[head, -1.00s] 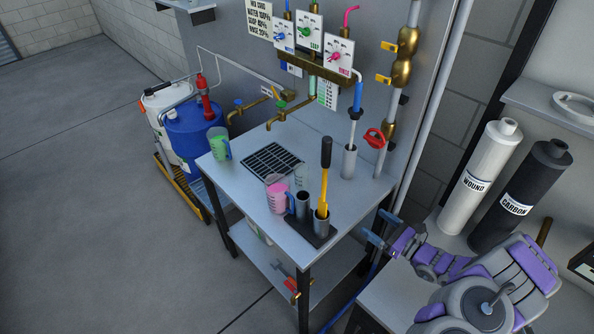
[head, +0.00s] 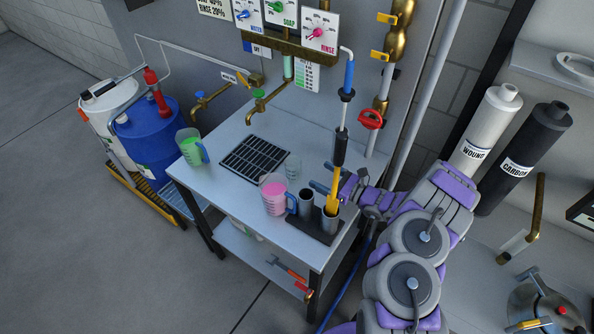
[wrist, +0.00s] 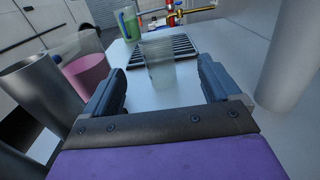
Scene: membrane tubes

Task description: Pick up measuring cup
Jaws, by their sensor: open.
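Three measuring cups stand on the grey work table (head: 232,192). A clear empty cup (head: 293,167) stands beside the drain grate; it also shows in the wrist view (wrist: 158,65), upright, ahead of my jaws and roughly centred between them. A cup with pink liquid and a blue handle (head: 273,196) stands nearer the front edge. A cup with green liquid (head: 191,148) stands at the far left corner. My gripper (head: 320,177) is open and empty to the right of the clear cup, partly hidden behind a yellow tool. It also shows in the wrist view (wrist: 161,72).
A dark holder (head: 318,232) with metal tubes and the yellow tool (head: 332,190) stands close to my arm. In the wrist view, a metal tube (wrist: 35,95) is left of my jaws and a pale cylinder (wrist: 288,60) is right. Brass taps (head: 262,106) overhang the grate (head: 254,158).

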